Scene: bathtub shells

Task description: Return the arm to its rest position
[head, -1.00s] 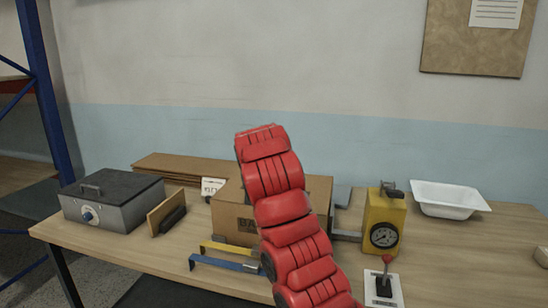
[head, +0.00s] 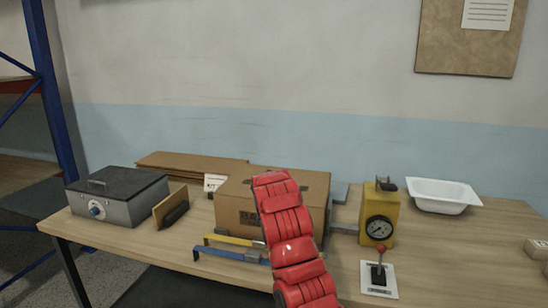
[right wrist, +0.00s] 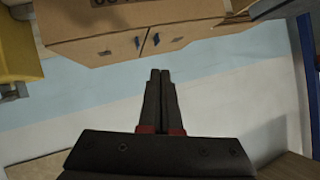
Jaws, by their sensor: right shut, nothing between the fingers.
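My red right arm (head: 290,240) rises from the bottom edge in the head view, in front of the cardboard box (head: 238,205), and hides part of it. Its gripper cannot be made out in the head view. In the right wrist view my right gripper (right wrist: 160,75) is shut, its two dark fingers side by side with nothing between them. The cardboard box also shows at the top of that view (right wrist: 125,42), beyond the fingertips, with the picture upside down. My left gripper is not in view.
On the wooden table stand a grey metal case (head: 118,200), a brown pad (head: 168,207), a yellow gauge unit (head: 378,215), a red-knobbed lever (head: 379,268) and a white tub shell (head: 442,194). Yellow and blue bars (head: 225,255) lie near the front edge.

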